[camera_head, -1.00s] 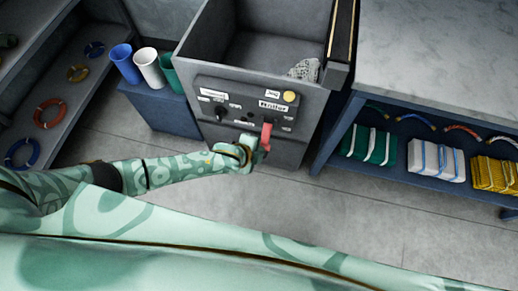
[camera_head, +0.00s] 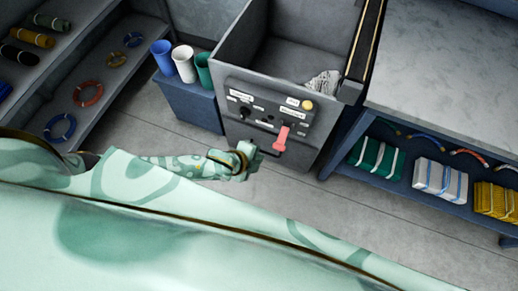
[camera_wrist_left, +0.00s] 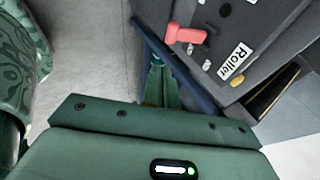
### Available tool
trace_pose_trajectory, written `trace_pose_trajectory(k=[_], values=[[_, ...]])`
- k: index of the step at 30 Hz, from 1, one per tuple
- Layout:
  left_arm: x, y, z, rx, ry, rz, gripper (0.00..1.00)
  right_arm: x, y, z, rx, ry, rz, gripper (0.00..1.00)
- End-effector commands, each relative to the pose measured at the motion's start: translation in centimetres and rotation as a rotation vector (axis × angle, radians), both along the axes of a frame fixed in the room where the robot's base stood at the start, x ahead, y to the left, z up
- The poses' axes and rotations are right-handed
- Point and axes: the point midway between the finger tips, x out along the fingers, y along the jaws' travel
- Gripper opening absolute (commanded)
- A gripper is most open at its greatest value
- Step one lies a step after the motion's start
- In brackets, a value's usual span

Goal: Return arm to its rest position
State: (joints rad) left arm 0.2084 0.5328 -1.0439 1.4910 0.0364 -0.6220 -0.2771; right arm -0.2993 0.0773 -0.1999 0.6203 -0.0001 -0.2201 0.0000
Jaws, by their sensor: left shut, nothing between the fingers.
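My left arm reaches in from the left in the head view. Its gripper (camera_head: 254,158) is shut and empty, low in front of the grey machine (camera_head: 238,75). The red lever (camera_head: 281,138) on the machine's front panel is to the right of the gripper and apart from it. In the left wrist view, the gripper (camera_wrist_left: 157,82) points toward the floor and machine side, and the red lever (camera_wrist_left: 185,34) shows beyond it, above right. My right gripper is not in view.
A blue cabinet (camera_head: 190,104) with blue, white and green cups stands left of the machine. A bench (camera_head: 440,75) with bundles on its lower shelf stands at the right. Shelves with rings (camera_head: 89,94) stand at the left. The floor (camera_head: 330,205) ahead is clear.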

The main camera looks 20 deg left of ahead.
Motion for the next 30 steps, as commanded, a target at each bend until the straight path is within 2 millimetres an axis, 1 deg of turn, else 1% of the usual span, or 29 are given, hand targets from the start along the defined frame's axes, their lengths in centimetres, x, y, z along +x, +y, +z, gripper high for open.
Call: trace_pose_trajectory(k=[12, 14, 15, 17, 18, 19, 20, 21, 22, 23, 24, 26, 27, 29, 30], values=[[0.0, 0.0, 0.0, -0.002, 0.001, 0.002, 0.0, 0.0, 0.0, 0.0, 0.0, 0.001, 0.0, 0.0], [0.0, -0.4, 0.1, -0.036, 0.007, 0.019, 0.0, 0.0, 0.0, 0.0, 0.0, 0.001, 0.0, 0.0], [0.1, 0.4, -0.6, -0.057, 0.023, 0.053, 0.0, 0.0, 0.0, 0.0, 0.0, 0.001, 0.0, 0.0], [1.4, 2.4, -1.5, -0.076, 0.033, 0.134, 0.0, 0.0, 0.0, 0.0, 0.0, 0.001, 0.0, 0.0], [2.0, 4.2, -2.8, -0.103, 0.055, 0.23, 0.0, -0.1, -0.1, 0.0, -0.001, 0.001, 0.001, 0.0], [1.8, 5.8, -4.3, -0.129, 0.082, 0.319, 0.0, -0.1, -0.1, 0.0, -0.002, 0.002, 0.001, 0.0], [1.0, 7.4, -6.0, -0.155, 0.118, 0.416, 0.0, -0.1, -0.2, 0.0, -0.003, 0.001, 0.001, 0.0], [-0.8, 9.3, -8.4, -0.187, 0.169, 0.543, 0.0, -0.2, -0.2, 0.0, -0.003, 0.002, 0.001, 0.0], [-2.7, 10.5, -10.1, -0.207, 0.208, 0.633, 0.0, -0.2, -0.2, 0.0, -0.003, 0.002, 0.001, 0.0], [-4.7, 11.5, -11.6, -0.222, 0.246, 0.717, 0.0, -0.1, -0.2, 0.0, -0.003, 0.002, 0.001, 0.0], [-7.8, 12.6, -13.5, -0.235, 0.297, 0.817, 0.0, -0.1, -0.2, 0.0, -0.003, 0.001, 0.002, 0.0], [-12.7, 13.6, -15.8, -0.244, 0.369, 0.949, 0.0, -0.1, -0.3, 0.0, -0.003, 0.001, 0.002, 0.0], [-16.0, 14.0, -17.1, -0.243, 0.415, 1.025, 0.0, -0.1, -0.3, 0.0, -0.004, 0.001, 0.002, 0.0], [-21.0, 14.2, -18.5, -0.238, 0.48, 1.124, 0.0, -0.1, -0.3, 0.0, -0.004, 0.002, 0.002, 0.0], [-24.0, 14.1, -19.1, -0.229, 0.521, 1.178, 0.0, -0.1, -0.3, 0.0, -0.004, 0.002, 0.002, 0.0]])
